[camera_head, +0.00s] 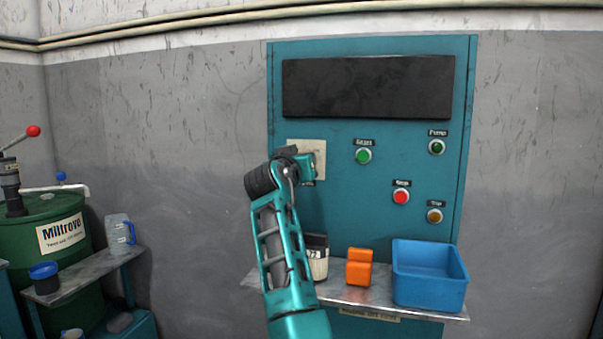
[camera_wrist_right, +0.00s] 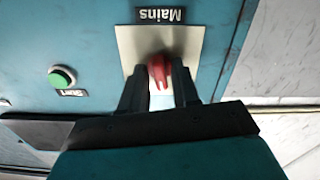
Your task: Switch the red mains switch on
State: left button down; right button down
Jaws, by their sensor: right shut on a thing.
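The red mains switch (camera_wrist_right: 159,72) shows in the right wrist view, on a pale plate (camera_wrist_right: 188,42) below a label reading "Mains", which appears upside down. My right gripper (camera_wrist_right: 158,88) is shut on the switch's red handle, with a dark finger on each side. In the head view my right arm reaches up to the teal cabinet, and my right gripper (camera_head: 306,165) is in front of the pale plate (camera_head: 320,148). There the arm and gripper hide the red handle. I cannot tell whether the switch is on or off. My left gripper is not in view.
The cabinet (camera_head: 340,215) also carries green buttons (camera_head: 363,156) (camera_head: 436,147), a red button (camera_head: 401,197) and an amber one (camera_head: 434,216). A shelf below holds a blue bin (camera_head: 430,290), an orange object (camera_head: 359,268) and a pale container (camera_head: 318,265). A green drum (camera_head: 45,260) stands left.

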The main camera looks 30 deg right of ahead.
pick_arm(q)
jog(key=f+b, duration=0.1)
jog(key=b, duration=0.1)
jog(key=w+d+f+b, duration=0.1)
jog(key=b, duration=0.1)
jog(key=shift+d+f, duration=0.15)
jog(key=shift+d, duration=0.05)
pick_arm(e)
jog(key=m, duration=1.1)
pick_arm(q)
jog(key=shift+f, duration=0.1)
pick_arm(e)
jog(key=c, duration=1.1)
grip_release()
jog(key=shift+c, duration=0.2)
